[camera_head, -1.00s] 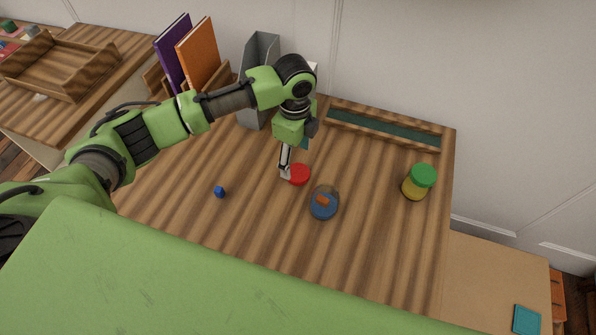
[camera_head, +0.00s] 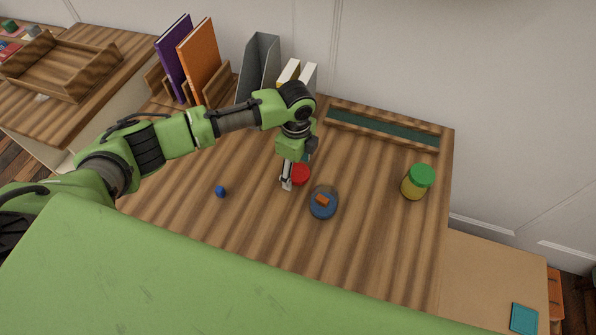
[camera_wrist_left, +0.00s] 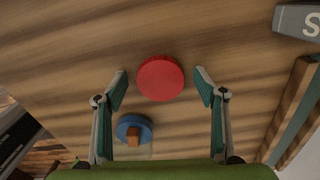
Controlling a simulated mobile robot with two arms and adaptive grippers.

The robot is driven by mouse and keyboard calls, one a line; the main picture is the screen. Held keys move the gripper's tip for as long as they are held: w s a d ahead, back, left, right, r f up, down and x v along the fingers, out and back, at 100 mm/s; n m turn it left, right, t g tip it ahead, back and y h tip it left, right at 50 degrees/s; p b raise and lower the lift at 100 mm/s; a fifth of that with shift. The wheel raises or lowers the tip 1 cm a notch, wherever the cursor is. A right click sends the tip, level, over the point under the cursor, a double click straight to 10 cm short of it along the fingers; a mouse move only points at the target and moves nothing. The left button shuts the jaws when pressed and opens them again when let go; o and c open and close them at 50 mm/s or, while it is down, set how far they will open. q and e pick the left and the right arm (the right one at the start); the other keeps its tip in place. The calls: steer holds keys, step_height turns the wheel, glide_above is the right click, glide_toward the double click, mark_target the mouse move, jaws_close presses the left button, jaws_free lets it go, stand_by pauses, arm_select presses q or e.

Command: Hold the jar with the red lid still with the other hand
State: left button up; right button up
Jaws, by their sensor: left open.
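The red lid (camera_head: 301,175) shows on the table just right of my left gripper's fingers in the head view. In the left wrist view the red lid (camera_wrist_left: 160,79) is a round disc seen from above, between the fingertips with a gap on each side. The jar body under it cannot be made out. My left gripper (camera_head: 287,184) is open and empty, pointing down at the lid; its two spread fingers (camera_wrist_left: 161,72) also show in the left wrist view. My right gripper is in neither view.
A blue round-topped thing (camera_head: 322,209) with an orange block (camera_head: 323,200) on it stands close by. A green-lidded yellow jar (camera_head: 416,186) stands at the right. A small blue object (camera_head: 220,191) lies left. A long tray (camera_head: 385,126) and grey file holder (camera_head: 258,68) are behind.

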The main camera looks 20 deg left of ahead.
arm_select(q)
steer(key=c, duration=0.8)
steer(key=shift+c, duration=0.2)
steer(key=shift+r, duration=0.15)
steer(key=shift+r+b, duration=0.3)
steer(key=shift+r, duration=0.35)
steer(key=s+d+r+b, duration=0.1)
steer(key=s+d+r, duration=0.6)
steer(key=s+r, duration=0.4)
steer(key=shift+s+r, duration=0.25)
steer(key=shift+s, duration=0.35)
